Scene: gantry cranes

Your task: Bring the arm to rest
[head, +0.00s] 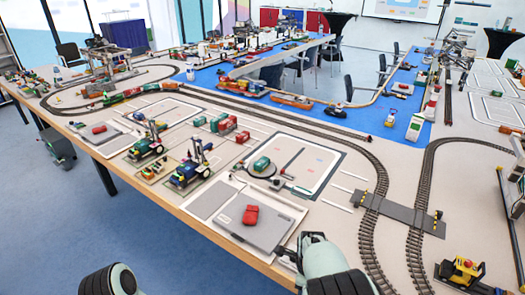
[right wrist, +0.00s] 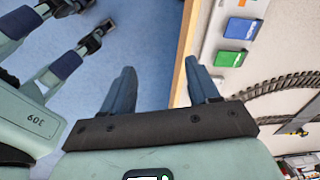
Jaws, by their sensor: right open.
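My right gripper (right wrist: 161,82) is open in the right wrist view, its two blue-grey fingers wide apart with nothing between them. Behind the gap lie the blue floor and the wooden edge of the table (right wrist: 183,55). In the head view my right arm (head: 325,262) comes in at the bottom centre, beside the table's front edge. Part of my left arm (head: 110,281) shows at the bottom left, over the floor. I cannot make out my left gripper in either view.
The model-railway table (head: 225,225) is close to my right arm. A grey plate with a red block (head: 251,215) lies near its edge, and a yellow-black vehicle (head: 461,272) stands at bottom right. Curved tracks (head: 368,230) run nearby. Blue floor (head: 60,225) is open at left.

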